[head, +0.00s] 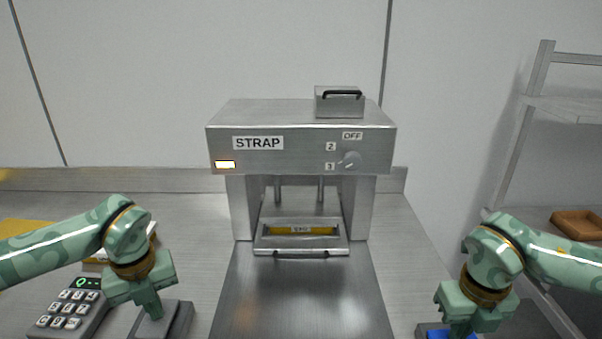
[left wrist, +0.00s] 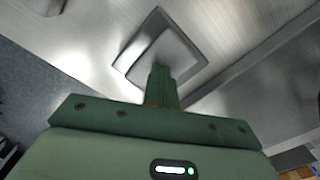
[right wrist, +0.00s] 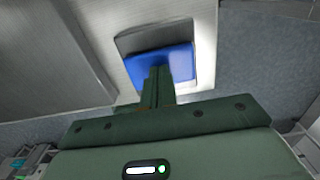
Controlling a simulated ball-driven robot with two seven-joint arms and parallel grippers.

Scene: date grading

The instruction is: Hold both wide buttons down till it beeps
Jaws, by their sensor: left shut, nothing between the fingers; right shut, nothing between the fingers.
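A steel machine labelled STRAP (head: 300,137) stands at the back middle of the bench, with a white lamp (head: 225,165) lit on its front. A grey wide button (head: 178,325) is left of the steel plate; it also shows in the left wrist view (left wrist: 178,50). My left gripper (head: 155,316) is shut and empty, its tips over this button. A blue wide button (head: 436,335) is at the right, clearer in the right wrist view (right wrist: 150,62). My right gripper (head: 460,333) is shut and empty, its tips over the blue button. Whether either button is pressed down I cannot tell.
A grey keypad (head: 70,311) with a green digit lies left of my left gripper. A dial (head: 349,160) marked OFF is on the machine's front. A shelf rack (head: 515,150) with a brown tray (head: 577,223) stands at the right. The steel plate (head: 305,290) is bare.

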